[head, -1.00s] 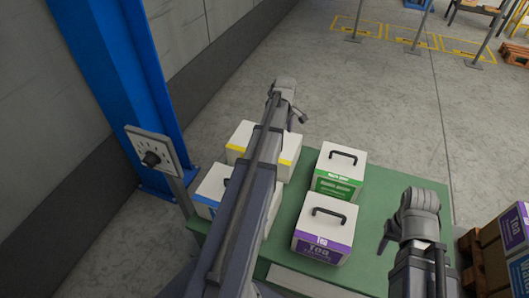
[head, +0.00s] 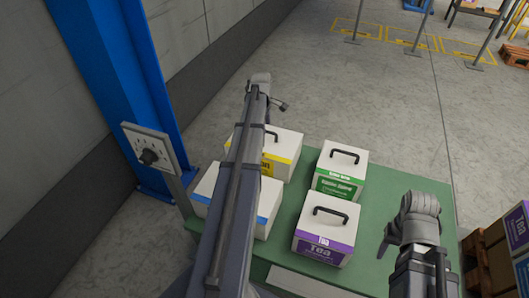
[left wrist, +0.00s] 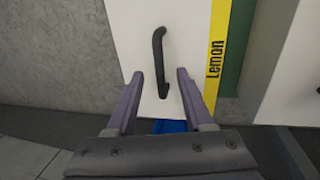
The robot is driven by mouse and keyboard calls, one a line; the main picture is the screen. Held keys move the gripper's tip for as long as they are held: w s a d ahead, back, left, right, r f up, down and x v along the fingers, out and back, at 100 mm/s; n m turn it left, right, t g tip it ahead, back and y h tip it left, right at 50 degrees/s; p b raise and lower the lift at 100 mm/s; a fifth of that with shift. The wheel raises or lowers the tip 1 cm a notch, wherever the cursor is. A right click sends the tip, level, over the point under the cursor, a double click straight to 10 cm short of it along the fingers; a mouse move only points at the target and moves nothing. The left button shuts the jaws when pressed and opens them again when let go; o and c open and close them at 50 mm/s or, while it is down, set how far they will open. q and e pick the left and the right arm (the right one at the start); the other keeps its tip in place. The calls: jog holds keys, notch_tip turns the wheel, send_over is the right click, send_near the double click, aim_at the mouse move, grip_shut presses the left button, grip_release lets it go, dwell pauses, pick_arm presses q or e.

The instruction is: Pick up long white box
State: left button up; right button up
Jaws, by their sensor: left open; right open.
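A long white box with a yellow stripe (head: 285,151) stands on the green table, partly hidden behind my left arm in the head view. In the left wrist view, the white box (left wrist: 190,38) shows a yellow band marked "Lemon" and a black handle (left wrist: 159,62). My left gripper (left wrist: 160,76) is open and empty, its fingers on either side of the handle in that picture. How far above it they are, I cannot tell. In the head view that gripper is hidden by my arm.
A white box with a blue stripe (head: 268,199), a green-striped box (head: 341,171) and a purple-striped Tea box (head: 326,232) share the green table (head: 380,190).

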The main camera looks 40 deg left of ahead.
aim_at(265, 146)
pick_arm(q)
jog(key=shift+w+a+f+b, duration=0.1)
jog(key=shift+w+f+b, duration=0.05)
jog(key=shift+f+b, duration=0.7)
jog(key=shift+w+a+f+b, duration=0.1)
jog(key=shift+w+f+b, duration=0.05)
jog(key=shift+f+b, duration=0.7)
jog(key=shift+w+a+f+b, duration=0.1)
jog(key=shift+w+f+b, duration=0.05)
jog(key=shift+f+b, duration=0.7)
jog(key=shift+d, duration=0.1)
grip_shut()
jog(key=shift+r, duration=0.1)
